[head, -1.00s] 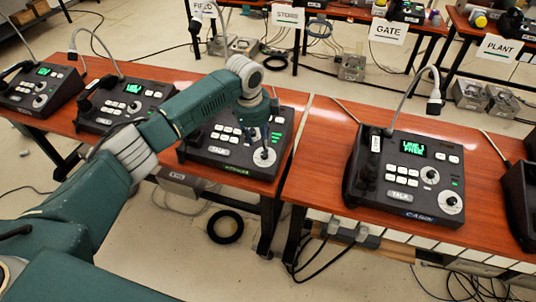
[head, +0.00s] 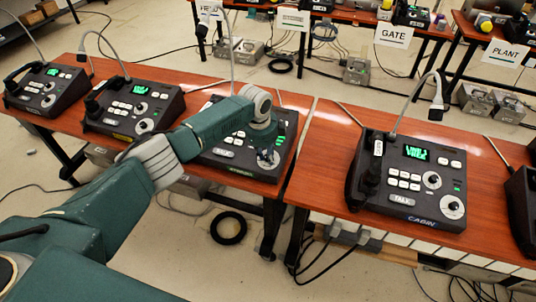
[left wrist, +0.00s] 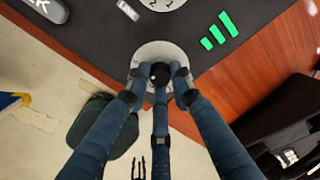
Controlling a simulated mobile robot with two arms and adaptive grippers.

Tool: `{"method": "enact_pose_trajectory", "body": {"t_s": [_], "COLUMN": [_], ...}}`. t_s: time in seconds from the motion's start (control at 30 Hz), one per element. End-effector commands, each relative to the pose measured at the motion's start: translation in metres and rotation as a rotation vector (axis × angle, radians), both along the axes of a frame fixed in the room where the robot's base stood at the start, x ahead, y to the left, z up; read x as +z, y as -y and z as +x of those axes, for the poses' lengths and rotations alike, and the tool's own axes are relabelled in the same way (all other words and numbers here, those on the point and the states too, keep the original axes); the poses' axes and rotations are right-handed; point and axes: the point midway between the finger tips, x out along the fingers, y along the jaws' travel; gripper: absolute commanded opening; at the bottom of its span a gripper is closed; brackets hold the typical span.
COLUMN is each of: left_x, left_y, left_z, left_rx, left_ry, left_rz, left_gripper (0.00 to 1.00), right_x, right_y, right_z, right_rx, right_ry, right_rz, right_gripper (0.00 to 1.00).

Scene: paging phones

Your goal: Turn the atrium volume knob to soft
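A dark paging phone (head: 228,160) stands at the right end of the left table; its green name label is too small to read. My left gripper (head: 267,157) is over the white dial at its front right corner. In the left wrist view, the black knob (left wrist: 160,73) sits on a pale round dial (left wrist: 152,52). The fingertips of my left gripper (left wrist: 159,78) surround the knob closely and appear shut on it. Green level bars (left wrist: 220,30) show beside the dial. The dial's markings are mostly hidden. My right gripper is out of view.
A phone labelled CABIN (head: 410,178) stands on the right table. Two more phones (head: 135,106) (head: 46,88) stand to the left. Gooseneck microphones rise behind the phones. Tables with GATE (head: 394,36) and PLANT (head: 508,53) signs stand behind, with cables on the floor.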

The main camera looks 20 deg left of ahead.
Motion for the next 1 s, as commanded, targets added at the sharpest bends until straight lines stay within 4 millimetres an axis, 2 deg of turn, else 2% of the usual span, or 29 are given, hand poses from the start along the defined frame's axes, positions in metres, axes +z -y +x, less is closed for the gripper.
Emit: {"method": "enact_pose_trajectory", "body": {"t_s": [0.57,1.0], "left_x": [0.001,0.003], "left_y": [0.004,0.006], "left_z": [-0.001,0.0], "left_rx": [0.058,0.395], "left_ry": [-0.002,-0.006], "left_rz": [-0.024,-0.117], "left_gripper": [0.0,0.0], "right_x": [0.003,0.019], "right_y": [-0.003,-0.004], "right_z": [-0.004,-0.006], "right_rx": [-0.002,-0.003], "right_ry": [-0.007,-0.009], "right_rz": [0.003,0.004], "right_gripper": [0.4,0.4]}}
